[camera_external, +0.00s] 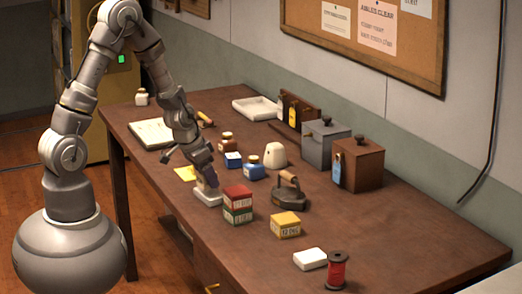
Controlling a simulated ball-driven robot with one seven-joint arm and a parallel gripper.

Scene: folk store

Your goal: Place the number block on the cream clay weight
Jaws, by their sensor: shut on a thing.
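My gripper (207,182) points down at the table's near left side, shut on a small dark bluish thing that is hard to tell from the fingers. It is right above a whitish slab (208,198); I cannot tell whether they touch. A red block (238,191) with pale lettered sides sits on a green one (238,214), just right of my gripper. A yellow lettered block (286,225) stands farther right. The lettering is too small to read, so I cannot tell which is the number block. A cream domed piece (275,155), likely the clay weight, stands behind, apart from my gripper.
A dark flatiron (289,190) stands between the cream piece and the yellow block. Two ink bottles (231,159) (256,168) are behind my gripper. Grey (325,143) and brown (358,164) boxes line the back. A white block (310,259) and red spool (337,270) are at the front right.

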